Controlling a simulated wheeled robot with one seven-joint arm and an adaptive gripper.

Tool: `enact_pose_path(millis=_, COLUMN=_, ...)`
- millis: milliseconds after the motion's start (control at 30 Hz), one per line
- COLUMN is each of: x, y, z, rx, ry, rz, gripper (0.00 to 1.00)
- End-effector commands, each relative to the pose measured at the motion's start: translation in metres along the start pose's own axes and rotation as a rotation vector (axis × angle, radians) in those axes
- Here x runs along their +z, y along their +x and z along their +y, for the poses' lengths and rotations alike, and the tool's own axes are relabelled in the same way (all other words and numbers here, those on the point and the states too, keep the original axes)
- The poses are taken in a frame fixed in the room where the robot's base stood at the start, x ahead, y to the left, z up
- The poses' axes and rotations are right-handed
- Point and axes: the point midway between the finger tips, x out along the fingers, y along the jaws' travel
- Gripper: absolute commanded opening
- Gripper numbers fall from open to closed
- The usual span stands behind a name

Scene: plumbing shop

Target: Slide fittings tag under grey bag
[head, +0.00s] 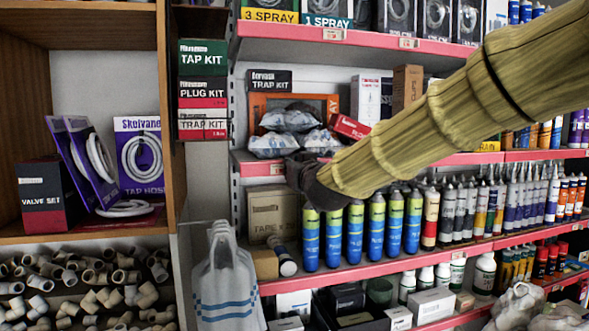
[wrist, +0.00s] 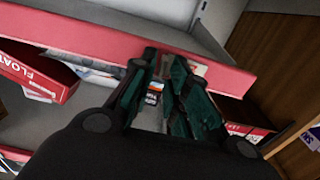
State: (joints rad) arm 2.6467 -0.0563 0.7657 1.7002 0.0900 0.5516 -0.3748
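My gripper (head: 303,172) is at the front edge of the middle pink shelf, just below several grey-white bags (head: 290,130). In the wrist view its dark green fingers (wrist: 164,60) stand a narrow gap apart at the pink shelf edge. A small card with orange and dark print (wrist: 154,92) shows in that gap; I cannot read it or tell if the fingers touch it. A pale tag (wrist: 200,70) sits on the shelf edge behind the right finger. I cannot tell which one is the fittings tag. My arm and gripper hide part of the shelf edge.
A red box (head: 350,127) lies right of the bags. Blue and green tubes (head: 355,230) stand on the shelf below. A pale grey carrier bag with blue stripes (head: 226,285) hangs lower left. A wooden cabinet side (head: 170,110) stands to the left.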

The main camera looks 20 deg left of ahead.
Motion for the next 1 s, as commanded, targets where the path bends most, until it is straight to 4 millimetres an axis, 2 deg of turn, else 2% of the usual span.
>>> enact_pose_path(millis=333, x=0.0, y=-0.001, z=0.0, rx=0.0, ry=0.0, rz=-0.001, gripper=0.27)
enact_pose_path(millis=467, x=0.001, y=-0.008, z=0.0, rx=0.0, ry=0.0, rz=-0.002, gripper=0.27)
enact_pose_path(millis=1000, x=0.0, y=-0.098, z=0.0, rx=0.0, ry=0.0, rz=-0.001, gripper=0.27)
